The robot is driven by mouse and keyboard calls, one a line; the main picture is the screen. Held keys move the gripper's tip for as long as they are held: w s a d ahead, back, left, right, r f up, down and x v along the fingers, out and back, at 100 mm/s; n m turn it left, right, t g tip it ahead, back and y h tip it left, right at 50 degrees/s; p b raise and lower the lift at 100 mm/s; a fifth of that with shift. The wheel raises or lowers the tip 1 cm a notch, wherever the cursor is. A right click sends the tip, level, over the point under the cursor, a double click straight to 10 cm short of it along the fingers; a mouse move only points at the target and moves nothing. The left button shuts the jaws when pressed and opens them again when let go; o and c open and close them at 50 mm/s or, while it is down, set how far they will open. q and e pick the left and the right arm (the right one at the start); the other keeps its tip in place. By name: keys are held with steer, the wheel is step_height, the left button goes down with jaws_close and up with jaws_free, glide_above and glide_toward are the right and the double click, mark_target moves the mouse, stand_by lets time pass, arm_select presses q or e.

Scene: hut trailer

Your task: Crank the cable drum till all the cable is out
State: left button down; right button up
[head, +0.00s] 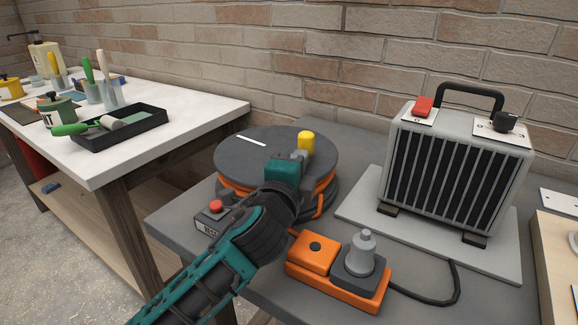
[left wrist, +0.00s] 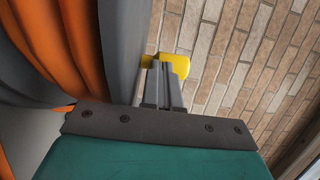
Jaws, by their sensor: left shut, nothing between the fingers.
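The cable drum (head: 235,160) lies flat on the grey bench, with a dark grey top disc and a white stripe on it. Orange cable (head: 325,186) shows below the disc, and also large at the left of the left wrist view (left wrist: 75,45). The yellow crank knob (head: 306,140) stands at the disc's right side. My left gripper (head: 299,156) is shut and empty close to the knob. In the left wrist view its fingertips (left wrist: 165,75) are in front of the yellow knob (left wrist: 184,63); contact cannot be told. The right gripper is not in view.
A box with a red button (head: 214,207) sits left of my arm. An orange socket box (head: 335,288) with a grey plug stands in front of the drum. A grey heater (head: 450,170) stands at right. A white table (head: 185,115) with painting tools is at left.

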arm_select(q)
steer(key=shift+w+d+f+n+t+y+b, duration=0.15)
steer(key=shift+w+d+n+y+b, duration=0.25)
steer(key=shift+y, duration=0.35)
steer(key=shift+w+d+r+n+t+y+b, duration=0.15)
steer(key=shift+d+n+y, duration=0.2)
steer(key=shift+n+y, duration=0.35)
steer(key=shift+d+y, duration=0.1)
steer(key=shift+y, duration=0.35)
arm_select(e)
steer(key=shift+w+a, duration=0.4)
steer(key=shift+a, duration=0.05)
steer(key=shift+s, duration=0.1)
